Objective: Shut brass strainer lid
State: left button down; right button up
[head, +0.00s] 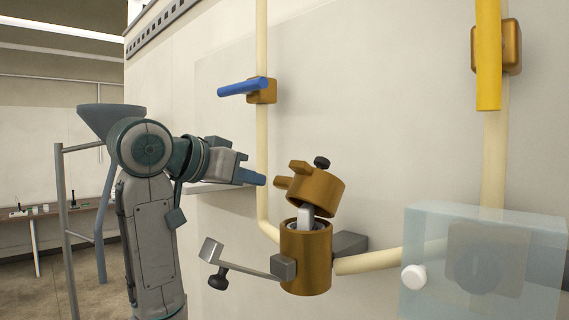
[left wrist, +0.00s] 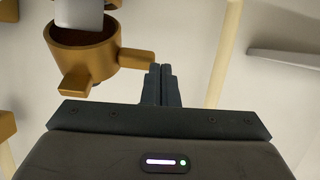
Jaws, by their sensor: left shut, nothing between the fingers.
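The brass strainer lid (head: 310,188) is tilted open above the brass strainer body (head: 306,262). A light grey piece (head: 305,214) shows in the gap between them. The lid has a tab (head: 284,183) pointing left and a dark knob (head: 322,162) near its top. My left gripper (head: 262,180) is shut and empty, its fingertips just left of the lid's tab. In the left wrist view the shut fingers (left wrist: 160,75) are close beside the tab on the lid (left wrist: 92,62); whether they touch is unclear. My right gripper is not in view.
A grey arm with a dark knob (head: 218,281) sticks out left of the strainer body. A clear box (head: 440,225) stands at the right. A blue-handled valve (head: 243,88) and yellow-handled valve (head: 488,60) sit on cream pipes above. A grey shelf (head: 215,187) is behind my left gripper.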

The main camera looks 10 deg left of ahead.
pick_arm(q)
jog(key=s+r+m, duration=0.1)
jog(key=s+r, duration=0.3)
jog(key=r, duration=0.3)
send_over(279, 183)
jog(key=w+d, duration=0.1)
jog(key=w, duration=0.1)
jog(key=shift+d+f+h, duration=0.1)
jog(key=shift+f+h, duration=0.3)
jog(key=shift+f, duration=0.45)
jog(key=shift+s+a+f+t+p, duration=0.15)
jog(key=shift+s+f+p, duration=0.1)
jog(key=shift+f, duration=0.15)
jog(key=shift+s+a+f+t+p, duration=0.1)
jog(key=shift+s+a+f, duration=0.15)
jog(key=shift+f, duration=0.2)
jog(key=shift+s+a+f+t+p, duration=0.1)
jog(key=shift+s+f+p, duration=0.1)
jog(key=shift+s+f, duration=0.15)
jog(key=shift+s+a+f, duration=0.25)
jog(key=shift+f, duration=0.3)
jog(key=shift+w+d, duration=0.1)
jog(key=shift+d, duration=0.05)
